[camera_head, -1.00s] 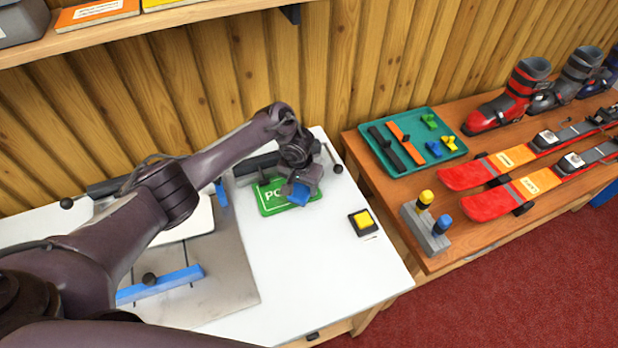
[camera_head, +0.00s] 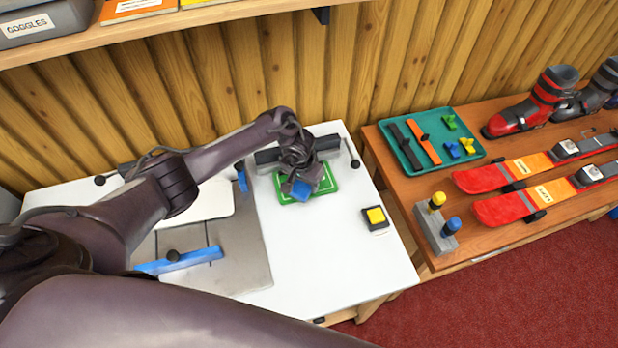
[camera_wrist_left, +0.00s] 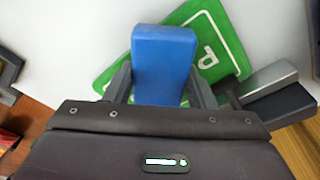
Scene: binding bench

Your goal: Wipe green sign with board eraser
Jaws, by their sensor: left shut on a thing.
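The green sign (camera_head: 326,184) lies flat on the white bench top, with a white border. My left gripper (camera_head: 298,182) is over it and hides much of its middle and lettering in the head view. The gripper is shut on the blue board eraser (camera_head: 301,190). In the left wrist view the eraser (camera_wrist_left: 164,60) sits between the two fingers, above the green sign (camera_wrist_left: 222,35), and one white letter shows beside it. Whether the eraser touches the sign I cannot tell. My right gripper is not in view.
A yellow button on a black base (camera_head: 375,217) sits right of the sign. A grey bar (camera_head: 268,156) lies behind it. A grey plate with a blue bar (camera_head: 180,261) is at left. A side table holds a teal tray (camera_head: 470,151) and skis (camera_head: 510,208). The front bench top is clear.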

